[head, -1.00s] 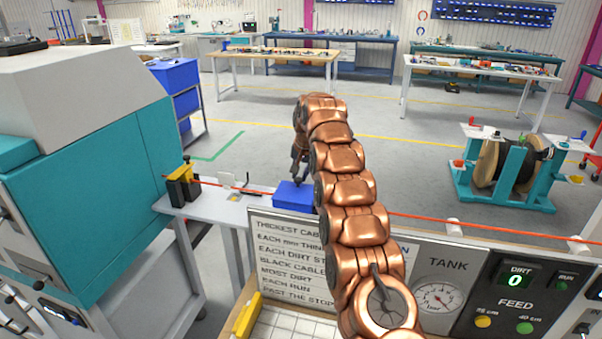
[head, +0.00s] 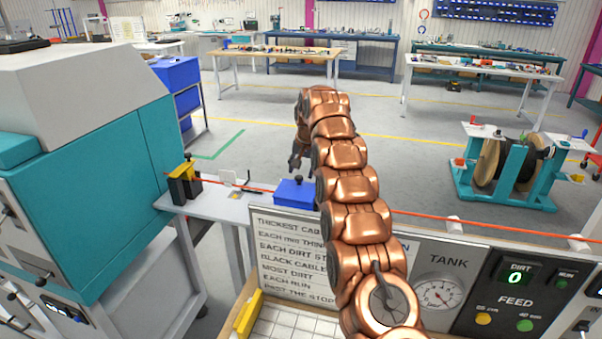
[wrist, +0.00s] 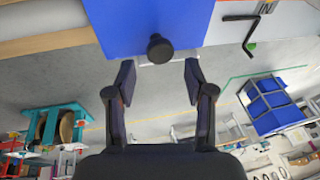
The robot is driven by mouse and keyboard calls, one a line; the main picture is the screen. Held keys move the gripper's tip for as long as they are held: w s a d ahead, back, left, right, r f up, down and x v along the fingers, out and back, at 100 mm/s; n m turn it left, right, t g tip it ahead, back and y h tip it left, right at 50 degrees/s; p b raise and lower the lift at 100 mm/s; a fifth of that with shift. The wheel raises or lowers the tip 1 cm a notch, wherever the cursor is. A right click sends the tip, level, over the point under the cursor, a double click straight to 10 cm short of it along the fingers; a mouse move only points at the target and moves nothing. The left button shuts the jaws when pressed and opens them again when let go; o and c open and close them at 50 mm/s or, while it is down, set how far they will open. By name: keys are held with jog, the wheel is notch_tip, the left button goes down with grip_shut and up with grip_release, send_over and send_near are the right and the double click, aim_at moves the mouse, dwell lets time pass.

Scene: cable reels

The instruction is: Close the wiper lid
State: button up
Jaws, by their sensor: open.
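The blue wiper lid (head: 296,194) sits on the narrow grey bench in the head view, with a black knob (head: 298,181) standing on its top. It looks level and down, though my arm hides its right side. In the wrist view the blue lid (wrist: 150,18) fills the top middle, with the black knob (wrist: 160,48) at its edge. My gripper (wrist: 159,80) is open and empty, its two dark fingers apart and the knob beyond the gap between them. In the head view my gripper (head: 296,160) hangs just above and behind the lid, clear of the knob.
An orange cable (head: 480,226) runs along the bench past the lid. A black-and-yellow block (head: 184,185) stands on the left. A sign board (head: 290,262) and a panel with a tank gauge (head: 438,294) stand in front. A cable reel stand (head: 505,170) is at right.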

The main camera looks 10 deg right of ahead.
aim_at(304, 186)
jog(key=v, duration=0.5)
jog(key=shift+s+r, duration=0.15)
jog(key=shift+r, duration=0.1)
